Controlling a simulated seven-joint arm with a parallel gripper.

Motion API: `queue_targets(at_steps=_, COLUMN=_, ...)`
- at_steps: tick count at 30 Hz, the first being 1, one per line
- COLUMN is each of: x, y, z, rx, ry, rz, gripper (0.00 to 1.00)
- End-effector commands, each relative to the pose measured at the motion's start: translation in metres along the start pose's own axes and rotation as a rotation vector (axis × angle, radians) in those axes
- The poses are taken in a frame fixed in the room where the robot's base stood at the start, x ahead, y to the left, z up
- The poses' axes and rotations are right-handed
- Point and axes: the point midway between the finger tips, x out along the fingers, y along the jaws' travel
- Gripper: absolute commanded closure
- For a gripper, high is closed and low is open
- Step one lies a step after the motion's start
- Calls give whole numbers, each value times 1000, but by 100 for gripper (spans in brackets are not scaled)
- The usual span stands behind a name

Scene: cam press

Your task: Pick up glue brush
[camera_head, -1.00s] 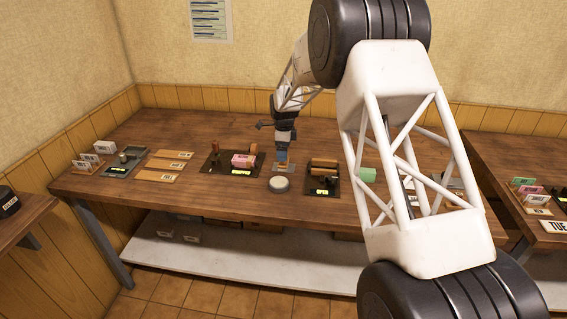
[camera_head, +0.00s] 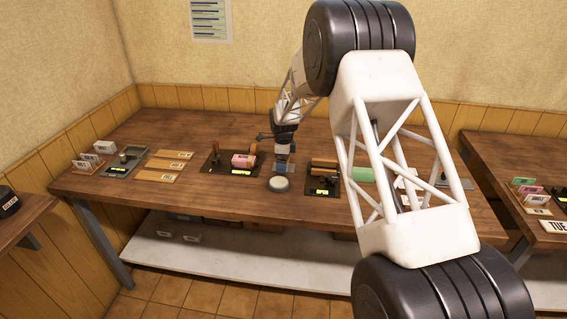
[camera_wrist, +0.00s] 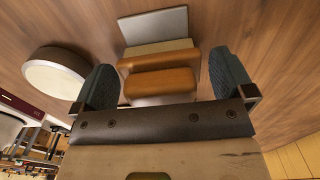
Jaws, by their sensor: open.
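The glue brush (camera_wrist: 160,82), as I take it, shows in the wrist view as an orange-brown wooden piece with a cream part, by a grey plate (camera_wrist: 155,24). My gripper (camera_wrist: 162,64) is open, with one dark blue-grey finger on each side of the wooden piece. Small gaps seem to show at both sides. Whether the fingers are level with it in height I cannot tell. In the head view my gripper (camera_head: 284,164) is low over the table, and the brush is mostly hidden behind it.
A round dish with a pale top (camera_head: 279,184) stands just in front of my gripper; it also shows in the wrist view (camera_wrist: 57,72). A dark fixture with a pink block (camera_head: 243,160) is to the left, another fixture (camera_head: 323,182) to the right. Wooden strips (camera_head: 165,165) lie farther left.

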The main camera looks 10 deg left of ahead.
Motion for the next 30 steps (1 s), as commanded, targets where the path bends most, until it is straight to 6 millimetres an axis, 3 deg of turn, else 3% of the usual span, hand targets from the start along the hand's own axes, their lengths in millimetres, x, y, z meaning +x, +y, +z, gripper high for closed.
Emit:
queue_targets(at_steps=19, x=4, y=0, z=0, rx=0, ry=0, rz=-1, gripper=2)
queue_targets(at_steps=27, x=4, y=0, z=0, rx=0, ry=0, rz=-1, gripper=43)
queue_targets(at_steps=30, x=4, y=0, z=0, rx=0, ry=0, rz=-1, gripper=51)
